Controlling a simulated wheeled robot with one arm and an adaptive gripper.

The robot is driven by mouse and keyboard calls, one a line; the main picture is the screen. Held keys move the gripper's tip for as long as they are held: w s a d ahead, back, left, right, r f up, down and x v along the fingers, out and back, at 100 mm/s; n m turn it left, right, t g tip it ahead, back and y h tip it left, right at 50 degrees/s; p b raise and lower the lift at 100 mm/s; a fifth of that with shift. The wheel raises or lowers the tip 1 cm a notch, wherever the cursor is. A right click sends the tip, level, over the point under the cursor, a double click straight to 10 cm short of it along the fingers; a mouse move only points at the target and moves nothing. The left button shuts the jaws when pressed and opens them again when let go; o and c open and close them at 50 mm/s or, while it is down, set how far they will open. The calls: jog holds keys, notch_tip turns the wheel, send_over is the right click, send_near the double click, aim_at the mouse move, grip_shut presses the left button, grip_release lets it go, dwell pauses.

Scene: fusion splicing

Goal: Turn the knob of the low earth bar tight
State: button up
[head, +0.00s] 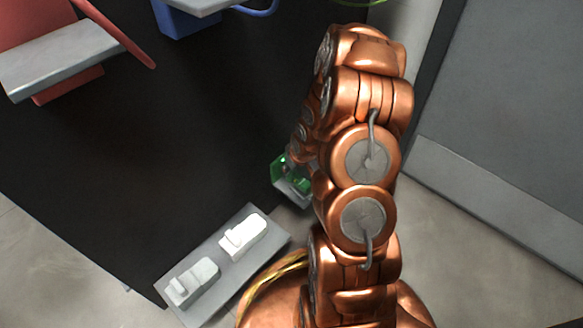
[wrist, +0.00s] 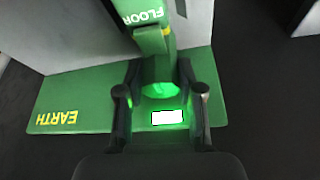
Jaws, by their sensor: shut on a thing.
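In the wrist view a green plate lettered EARTH (wrist: 85,100) spans the left and middle. A green upright piece (wrist: 155,42) with FLOOR on its top and a yellow band rises behind my gripper. My gripper (wrist: 160,97) has its two dark fingers shut on a bright green knob (wrist: 160,90) in front of that piece. A small white label shows below the knob. In the head view only a bit of green (head: 280,172) shows beside my copper arm, which hides most of that spot.
A black surface (head: 200,120) fills the head view's left. Red (head: 50,50) and blue (head: 188,22) fixtures are at the upper left. A large grey panel (head: 510,110) stands right of my arm.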

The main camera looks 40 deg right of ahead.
jog(key=o, duration=1.2)
jog(key=shift+c, duration=0.2)
jog(key=shift+r, duration=0.1)
jog(key=shift+s+r, duration=0.2)
jog(key=shift+r, duration=0.3)
jog(key=v, duration=1)
jog(key=shift+s+r, duration=0.2)
jog(key=shift+r, duration=0.15)
